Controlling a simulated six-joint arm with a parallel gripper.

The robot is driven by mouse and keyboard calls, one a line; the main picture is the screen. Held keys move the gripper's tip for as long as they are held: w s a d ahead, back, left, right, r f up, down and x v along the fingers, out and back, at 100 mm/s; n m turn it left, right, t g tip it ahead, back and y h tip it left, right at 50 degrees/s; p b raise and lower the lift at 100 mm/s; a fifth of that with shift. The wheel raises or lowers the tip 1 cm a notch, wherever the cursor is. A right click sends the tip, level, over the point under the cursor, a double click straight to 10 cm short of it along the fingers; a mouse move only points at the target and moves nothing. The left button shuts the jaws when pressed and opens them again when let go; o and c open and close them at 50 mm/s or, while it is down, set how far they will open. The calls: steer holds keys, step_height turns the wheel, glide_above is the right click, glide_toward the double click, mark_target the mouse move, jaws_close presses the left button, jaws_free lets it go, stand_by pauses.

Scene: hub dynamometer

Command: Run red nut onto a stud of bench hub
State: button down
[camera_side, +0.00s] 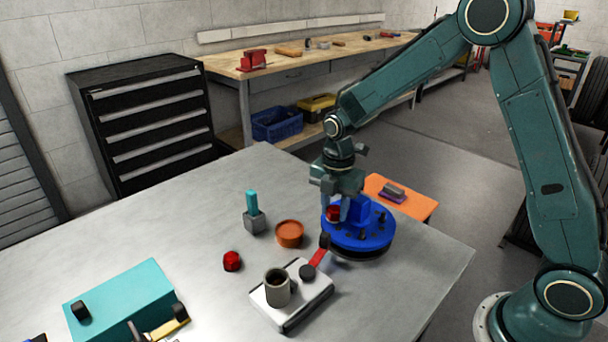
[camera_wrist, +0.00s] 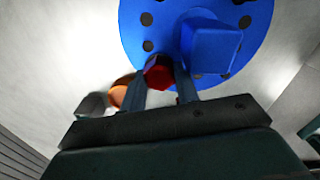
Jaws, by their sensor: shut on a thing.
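The bench hub (camera_side: 372,238) is a blue disc with a raised blue block and several dark studs, at the right part of the table. It also fills the top of the wrist view (camera_wrist: 170,22). My gripper (camera_side: 340,211) points down at the hub's left side, its fingers closed around a red nut (camera_side: 333,213). In the wrist view the red nut (camera_wrist: 158,74) sits between the two fingertips, over the hub's edge region. I cannot tell whether it touches a stud. A second red nut (camera_side: 232,261) lies on the table to the left.
An orange round dish (camera_side: 289,234) and a grey block with a teal handle (camera_side: 253,216) stand left of the hub. A white device with a grey cup (camera_side: 278,290) and a red lever (camera_side: 319,256) is close in front. A teal box (camera_side: 125,300) is farther left.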

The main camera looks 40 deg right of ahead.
steer(key=m, duration=0.3)
steer(key=shift+s+m, duration=0.15)
steer(key=shift+m, duration=0.15)
steer(key=m, duration=0.3)
steer(key=shift+m, duration=0.4)
steer(key=m, duration=0.6)
steer(key=shift+f+m, duration=0.1)
steer(key=shift+m, duration=0.3)
steer(key=m, duration=0.9)
steer(key=shift+m, duration=0.4)
steer(key=c, duration=1.2)
jaws_free()
steer(key=shift+n, duration=0.4)
